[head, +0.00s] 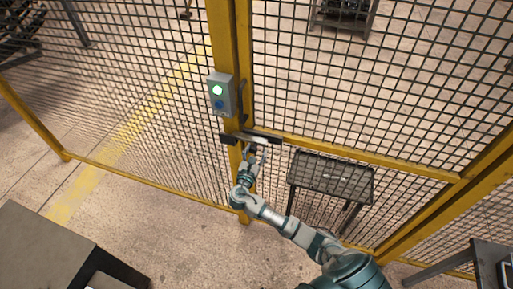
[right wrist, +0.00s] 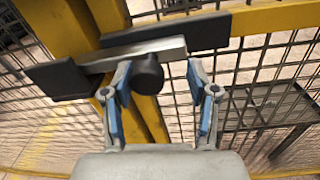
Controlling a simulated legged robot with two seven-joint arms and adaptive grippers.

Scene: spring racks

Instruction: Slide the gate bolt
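The gate bolt (right wrist: 135,52) is a silver bar with a round black knob (right wrist: 147,74). It lies across the yellow gate posts, between a black bracket (right wrist: 165,33) at right and a black plate (right wrist: 58,79) at left. In the head view the bolt assembly (head: 250,137) sits below a grey box. My right gripper (right wrist: 160,75) is open, its two blue-padded fingers apart. The knob shows between the fingers, closer to the left one; I cannot tell whether they touch. In the head view the right gripper (head: 254,154) is just below the bolt. My left gripper is not in view.
A grey box (head: 222,94) with a lit green button and a blue one is on the post above the bolt. Yellow-framed mesh fence surrounds the gate. A dark table (head: 330,177) stands behind the mesh. A dark cabinet (head: 55,250) stands lower left; open floor lies between.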

